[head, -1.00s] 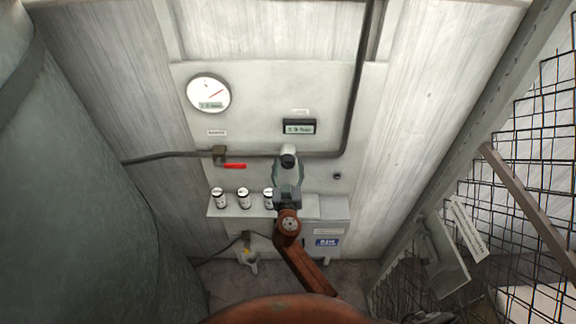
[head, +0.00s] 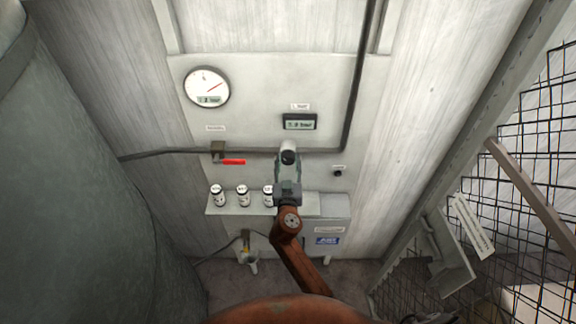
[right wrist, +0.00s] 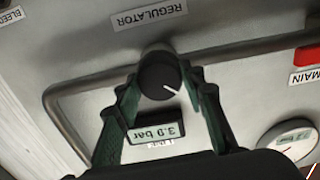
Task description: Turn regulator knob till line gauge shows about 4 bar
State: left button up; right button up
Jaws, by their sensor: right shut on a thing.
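The black regulator knob (right wrist: 160,78), with a white pointer mark, sits below the REGULATOR label in the right wrist view. My right gripper (right wrist: 164,86) is shut on it, one finger on each side. In the head view the gripper (head: 288,165) reaches up to the panel, and the knob's dark cap (head: 288,157) shows at its tip. The line gauge is a small digital display (head: 299,122) above the knob in the head view. In the right wrist view its display (right wrist: 153,131) appears upside down and reads 3.9 bar. My left gripper is not in view.
A round dial gauge (head: 207,87) is at the panel's upper left. A red valve handle (head: 233,162) is on the pipe left of the knob. Several small labelled cylinders (head: 242,196) stand on a shelf below. A wire mesh fence (head: 520,180) is at right.

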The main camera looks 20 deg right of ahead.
dwell(0.3)
jog(key=o, duration=1.2)
jog(key=shift+c, duration=0.2)
notch_tip(320, 180, up, 10)
